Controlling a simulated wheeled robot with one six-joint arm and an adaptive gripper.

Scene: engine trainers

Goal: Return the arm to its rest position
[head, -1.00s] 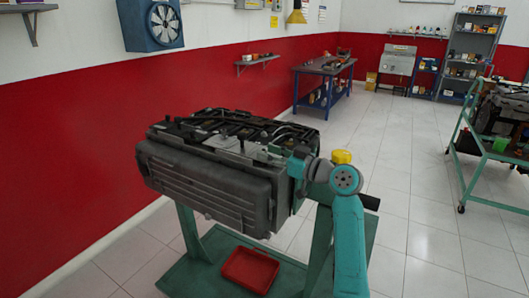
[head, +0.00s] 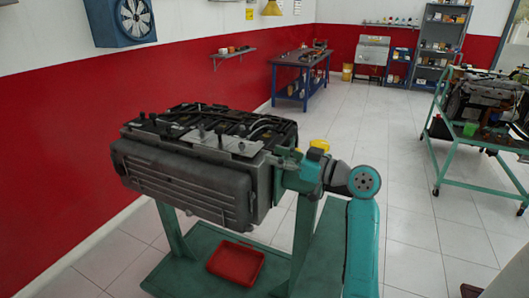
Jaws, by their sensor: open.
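My teal and grey arm (head: 362,240) rises from the bottom edge, right of the engine, and bends left at its upper joint. My gripper (head: 284,158) is at the arm's left end, by the right end of the grey engine (head: 190,182). It is open, but its fingers are small and hard to separate from the dark engine parts. I cannot tell whether they touch the engine. No object shows in the gripper. A yellow part (head: 320,145) shows just above the wrist.
The engine sits on a green stand (head: 190,278) with a red tray (head: 236,263) on its base. A green trolley (head: 445,150) with another engine stands at right. A blue workbench (head: 300,75) stands by the red wall. Tiled floor between them is clear.

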